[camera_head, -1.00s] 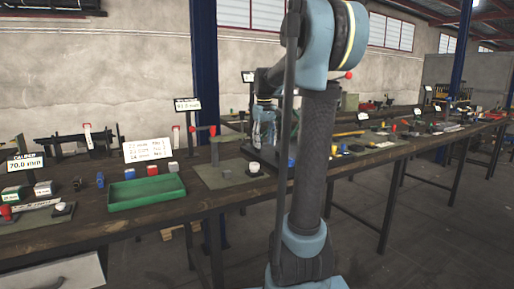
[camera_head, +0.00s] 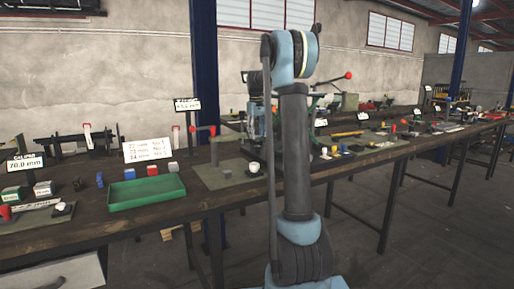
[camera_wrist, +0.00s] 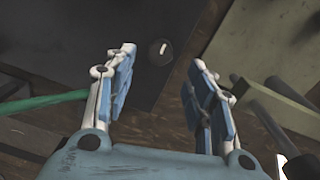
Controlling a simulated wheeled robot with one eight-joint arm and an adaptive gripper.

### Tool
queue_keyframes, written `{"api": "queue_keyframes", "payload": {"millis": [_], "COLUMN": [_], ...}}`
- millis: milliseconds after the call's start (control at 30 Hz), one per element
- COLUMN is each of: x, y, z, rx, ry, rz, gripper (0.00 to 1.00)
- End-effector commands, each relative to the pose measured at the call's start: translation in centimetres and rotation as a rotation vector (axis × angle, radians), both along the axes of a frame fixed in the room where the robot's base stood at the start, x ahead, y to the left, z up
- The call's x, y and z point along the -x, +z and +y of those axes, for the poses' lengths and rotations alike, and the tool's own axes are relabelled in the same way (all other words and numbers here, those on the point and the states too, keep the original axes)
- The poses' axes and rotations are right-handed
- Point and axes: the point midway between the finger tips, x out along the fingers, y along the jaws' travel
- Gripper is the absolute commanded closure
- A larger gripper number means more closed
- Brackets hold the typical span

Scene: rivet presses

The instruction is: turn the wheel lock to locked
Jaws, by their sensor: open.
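In the wrist view, a dark round knob (camera_wrist: 160,52) with a short white mark sits on a dark flat plate (camera_wrist: 75,30). It looks like a lock knob, but I cannot be sure it is the wheel lock. My gripper (camera_wrist: 160,65) is open and empty. Its two fingers stand to the left and right of the knob in the picture, and I see no contact. In the head view, my arm stands in front of the bench and hides part of the press area behind it; the knob cannot be made out there.
In the wrist view, a green bar (camera_wrist: 45,102) lies at left and a pale block (camera_wrist: 285,108) with a dark rod at right. In the head view, a green tray (camera_head: 146,195) is on the bench (camera_head: 150,222), and a red-ball lever (camera_head: 348,76) rises behind my arm.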

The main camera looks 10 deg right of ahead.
Motion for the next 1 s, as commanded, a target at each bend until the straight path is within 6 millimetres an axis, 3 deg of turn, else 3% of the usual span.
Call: {"api": "queue_keyframes", "payload": {"millis": [400,833,1000], "x": [-0.1,-0.1,-0.1], "y": [-5.5,-6.5,-6.5], "z": [-0.2,-0.2,-0.2], "rx": [0.000,0.000,0.000], "ry": [0.000,-0.001,-0.001], "rz": [0.000,0.000,0.000], "gripper": [0.50,0.50,0.87]}}
